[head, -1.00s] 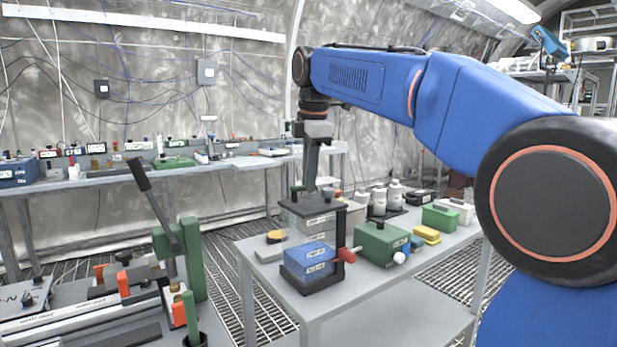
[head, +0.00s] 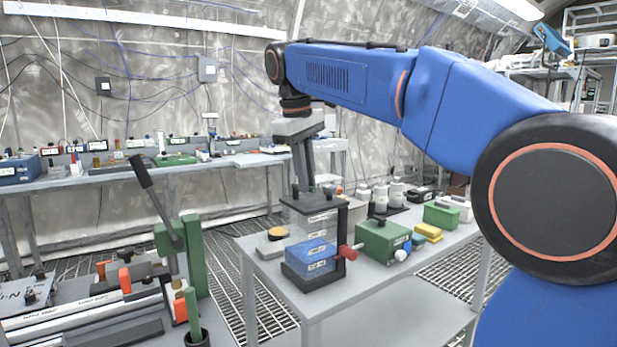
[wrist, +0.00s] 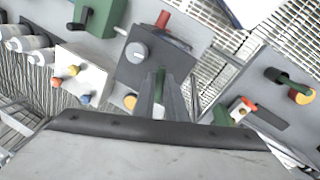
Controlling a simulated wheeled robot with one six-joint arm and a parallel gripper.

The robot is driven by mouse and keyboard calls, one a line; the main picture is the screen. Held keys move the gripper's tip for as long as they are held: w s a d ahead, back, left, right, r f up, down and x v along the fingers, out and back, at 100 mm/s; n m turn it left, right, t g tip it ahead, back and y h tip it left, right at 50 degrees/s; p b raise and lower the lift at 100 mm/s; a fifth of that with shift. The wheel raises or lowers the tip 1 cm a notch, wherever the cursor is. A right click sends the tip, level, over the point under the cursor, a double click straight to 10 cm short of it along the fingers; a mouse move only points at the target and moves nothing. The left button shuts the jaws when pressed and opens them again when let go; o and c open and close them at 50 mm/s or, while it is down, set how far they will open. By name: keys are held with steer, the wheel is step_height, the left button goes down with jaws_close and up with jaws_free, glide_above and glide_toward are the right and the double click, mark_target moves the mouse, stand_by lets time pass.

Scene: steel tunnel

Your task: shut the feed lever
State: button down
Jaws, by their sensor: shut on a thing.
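A dark-framed unit (head: 343,228) with a blue block (head: 312,255) in its lower part stands at the near left of the grey bench. A red knob (head: 346,252) sticks out on its right side. Short upright pieces stand on its top. My gripper (head: 304,190) points down at this top. In the wrist view, my gripper (wrist: 162,84) is shut on a slim green lever handle (wrist: 160,75). A grey round knob (wrist: 137,52) sits on the dark top plate (wrist: 128,68) beside it. I cannot tell for sure which part is the feed lever, nor its full angle.
A green box (head: 382,240), yellow pieces (head: 430,233) and white bottles (head: 396,193) stand close on the right of the bench. A yellow-topped round piece (head: 277,234) lies at left. A tall green post with a dark lever (head: 158,205) stands on the nearer left bench.

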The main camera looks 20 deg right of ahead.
steer(key=shift+s+a+m+g, duration=0.15)
steer(key=shift+a+m, duration=0.15)
steer(key=shift+m, duration=0.6)
steer(key=shift+a+m+g, duration=0.15)
steer(key=shift+a+m, duration=0.1)
steer(key=shift+m, duration=0.65)
steer(key=c, duration=1.8)
jaws_free()
steer(key=shift+r, duration=0.15)
